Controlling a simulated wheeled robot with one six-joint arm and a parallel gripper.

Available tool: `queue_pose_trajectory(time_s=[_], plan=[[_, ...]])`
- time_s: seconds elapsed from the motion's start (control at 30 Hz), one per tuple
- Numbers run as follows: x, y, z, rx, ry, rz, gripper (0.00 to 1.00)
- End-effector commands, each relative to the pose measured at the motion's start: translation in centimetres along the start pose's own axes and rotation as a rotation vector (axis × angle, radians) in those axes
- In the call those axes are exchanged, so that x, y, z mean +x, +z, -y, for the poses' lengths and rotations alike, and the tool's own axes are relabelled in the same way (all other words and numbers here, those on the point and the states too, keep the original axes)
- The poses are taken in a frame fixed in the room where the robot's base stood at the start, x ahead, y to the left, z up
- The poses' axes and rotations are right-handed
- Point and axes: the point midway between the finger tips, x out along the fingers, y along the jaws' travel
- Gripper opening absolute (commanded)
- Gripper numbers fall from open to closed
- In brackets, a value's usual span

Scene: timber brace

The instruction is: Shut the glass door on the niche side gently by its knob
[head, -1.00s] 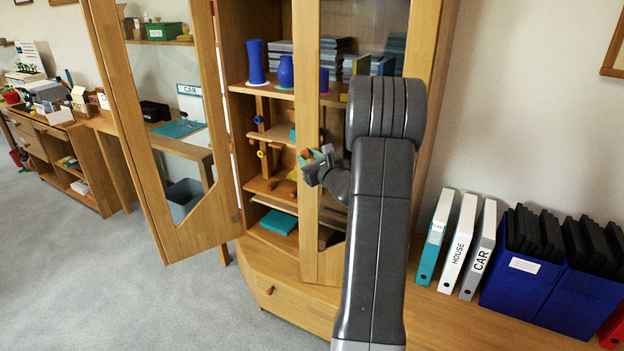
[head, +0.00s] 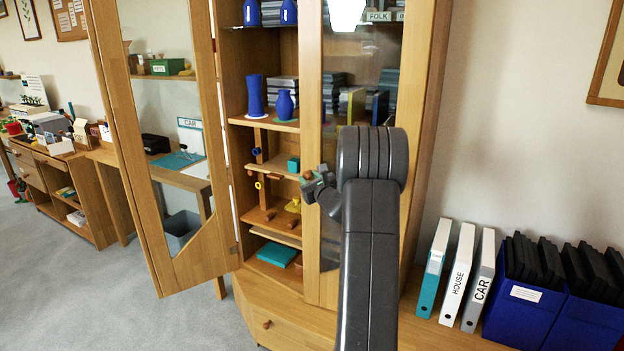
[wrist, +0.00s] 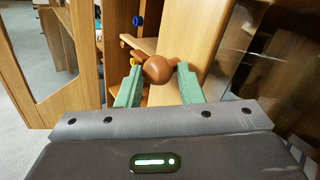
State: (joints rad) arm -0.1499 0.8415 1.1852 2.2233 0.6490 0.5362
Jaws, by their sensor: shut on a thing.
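The right glass door (head: 312,250) has a wooden frame and stands close to the cabinet front; I cannot tell exactly how wide its gap is. Its round brown knob (wrist: 158,69) sits between the green fingers in the wrist view. My gripper (head: 314,180) is shut on this knob, which is partly hidden in the head view (head: 307,175). The left glass door (head: 218,120) stands wide open toward the left. Between the doors, the cabinet's open shelves (head: 270,124) hold blue vases, wooden pieces and a teal box.
A low wooden surface (head: 425,338) runs along the right. Ring binders (head: 458,272) and blue boxes (head: 522,312) with dark folders stand on it. A drawer (head: 290,330) with a knob is below the doors. Grey floor (head: 70,290) is clear at the left.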

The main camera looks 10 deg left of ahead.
Motion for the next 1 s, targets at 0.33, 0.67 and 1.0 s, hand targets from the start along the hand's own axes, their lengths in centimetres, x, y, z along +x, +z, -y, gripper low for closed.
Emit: queue_pose_trajectory(time_s=[0.33,0.67,1.0], plan=[[0.8,1.8,0.1,-0.003,-0.003,0.033,0.5],[-3.0,1.7,0.3,-0.005,-0.007,0.032,0.5],[-11.2,1.2,0.3,0.0,-0.009,0.019,0.5]])
